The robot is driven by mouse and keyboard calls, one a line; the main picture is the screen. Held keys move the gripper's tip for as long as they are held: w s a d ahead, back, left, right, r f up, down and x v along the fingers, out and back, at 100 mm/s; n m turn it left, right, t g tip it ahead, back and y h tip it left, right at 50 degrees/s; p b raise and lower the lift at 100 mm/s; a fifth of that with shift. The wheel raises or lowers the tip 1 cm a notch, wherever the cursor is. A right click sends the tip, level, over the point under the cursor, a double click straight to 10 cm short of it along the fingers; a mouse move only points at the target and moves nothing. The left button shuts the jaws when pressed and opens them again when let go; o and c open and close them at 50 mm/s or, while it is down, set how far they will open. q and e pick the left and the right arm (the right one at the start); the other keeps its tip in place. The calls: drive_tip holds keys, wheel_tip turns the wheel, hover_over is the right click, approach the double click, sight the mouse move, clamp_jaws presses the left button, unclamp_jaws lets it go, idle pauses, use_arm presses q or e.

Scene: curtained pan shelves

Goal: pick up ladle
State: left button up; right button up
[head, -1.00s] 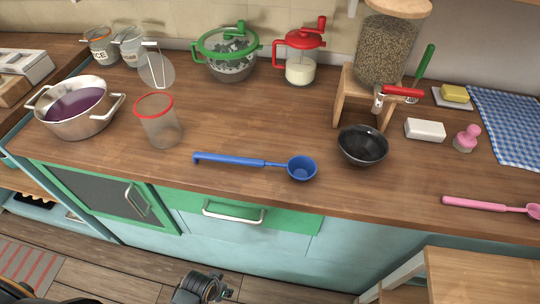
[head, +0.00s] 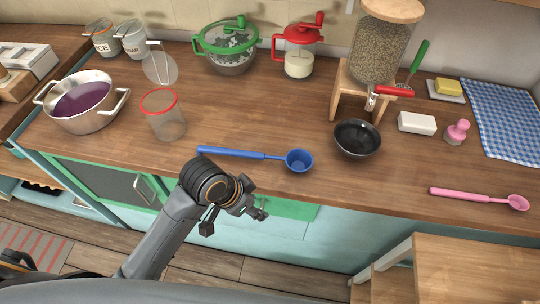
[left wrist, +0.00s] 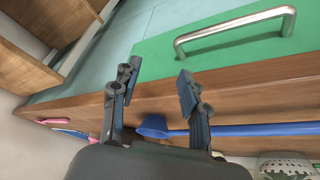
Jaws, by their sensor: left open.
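A blue ladle (head: 240,153) lies flat on the wooden counter near its front edge, its bowl (head: 299,160) to the right. A pink ladle (head: 470,197) lies farther right along the same edge. My left gripper (head: 236,221) is in front of the counter edge, below and apart from the blue ladle. In the left wrist view its two fingers (left wrist: 156,85) are spread with nothing between them. The blue ladle's bowl (left wrist: 152,125) and handle (left wrist: 265,130) show beyond the fingers there, partly hidden by the gripper. My right gripper is not in view.
A black bowl (head: 357,138) stands right of the blue ladle. A red-rimmed clear container (head: 165,118) and a steel pot (head: 85,105) stand to the left. A green drawer front with a metal handle (left wrist: 235,32) is close to my left gripper. A wooden stool (head: 470,265) stands lower right.

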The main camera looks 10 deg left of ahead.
use_arm(q)
drive_tip(key=w+r+m, duration=0.2)
drive_tip(key=w+r+m+g, duration=0.1)
drive_tip(key=w+m, duration=0.1)
drive_tip(key=w, duration=0.1)
drive_tip(key=w+d+r+m+y, duration=0.1)
drive_tip(key=w+r+m, duration=0.1)
drive_tip(key=w, duration=0.1)
drive_tip(key=shift+r+g, duration=0.3)
drive_tip(key=shift+r, duration=0.05)
drive_tip(key=w+a+r+m+g+y, duration=0.1)
drive_tip(key=w+a+r+m+y, duration=0.2)
drive_tip(key=w+a+r, duration=0.5)
drive_tip(key=p, duration=0.2)
hover_over(242, 152)
wheel_tip(242, 152, down, 7)
drive_tip(key=shift+a+f, duration=0.1)
drive_tip(key=shift+a, duration=0.05)
drive_tip(key=shift+f, duration=0.55)
wheel_tip(242, 152, down, 4)
drive_tip(key=shift+r+p, duration=0.15)
drive_tip(key=shift+p, duration=0.7)
drive_tip(key=shift+f, duration=0.3)
clamp_jaws()
